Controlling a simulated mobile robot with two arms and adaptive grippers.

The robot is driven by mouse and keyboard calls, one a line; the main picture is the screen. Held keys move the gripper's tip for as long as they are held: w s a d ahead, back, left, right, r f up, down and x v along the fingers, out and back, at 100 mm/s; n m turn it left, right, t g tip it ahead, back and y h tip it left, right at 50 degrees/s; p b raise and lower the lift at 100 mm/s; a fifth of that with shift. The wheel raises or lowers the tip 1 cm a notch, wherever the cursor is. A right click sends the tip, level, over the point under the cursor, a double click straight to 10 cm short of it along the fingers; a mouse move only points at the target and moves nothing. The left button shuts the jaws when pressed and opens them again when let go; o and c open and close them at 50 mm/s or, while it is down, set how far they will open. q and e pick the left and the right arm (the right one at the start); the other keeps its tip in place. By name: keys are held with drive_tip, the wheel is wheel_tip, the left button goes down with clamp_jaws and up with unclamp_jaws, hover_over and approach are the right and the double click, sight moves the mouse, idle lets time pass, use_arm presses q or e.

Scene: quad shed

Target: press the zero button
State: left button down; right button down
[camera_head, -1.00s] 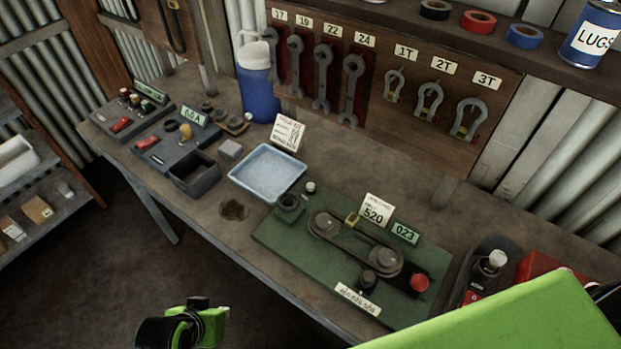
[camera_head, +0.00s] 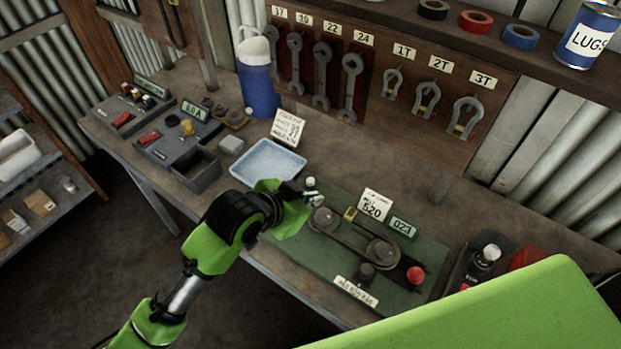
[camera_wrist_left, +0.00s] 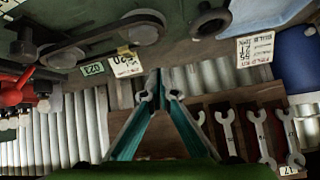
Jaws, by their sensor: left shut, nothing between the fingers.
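The green board (camera_head: 400,305) on the bench carries a belt over two pulleys (camera_head: 382,252) and a small display (camera_head: 403,226) reading 023. My left gripper (camera_head: 316,199) is shut and empty over the board's left end, close in the picture to the pale button. In the left wrist view its teal fingers (camera_wrist_left: 158,78) meet at the tips. My right gripper is out of view.
A pale blue tray (camera_head: 268,160) lies just behind my left gripper. A card (camera_head: 375,204) stands behind the belt. A blue jug (camera_head: 258,85) and a wrench board (camera_head: 390,140) stand at the back. A dark bottle unit (camera_head: 480,265) is at the right.

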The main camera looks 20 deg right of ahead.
use_arm(q)
drive_tip(key=w+d+r+m, duration=0.2)
drive_tip(key=w+d+m, duration=0.1)
drive_tip(key=w+d, duration=0.15)
drive_tip(key=m+y, duration=0.1)
drive_tip(key=m, duration=0.1)
hover_over(310, 182)
drive_tip(key=shift+a+r+t, duration=0.1)
drive_tip(key=shift+r+t, duration=0.3)
drive_tip(key=shift+r, duration=0.05)
drive_tip(key=shift+f, duration=0.1)
wheel_tip(310, 182, down, 8)
drive_tip(key=b, duration=0.7)
drive_tip(key=shift+w, duration=0.15)
drive_tip(key=shift+f, duration=0.3)
drive_tip(key=shift+s, duration=0.2)
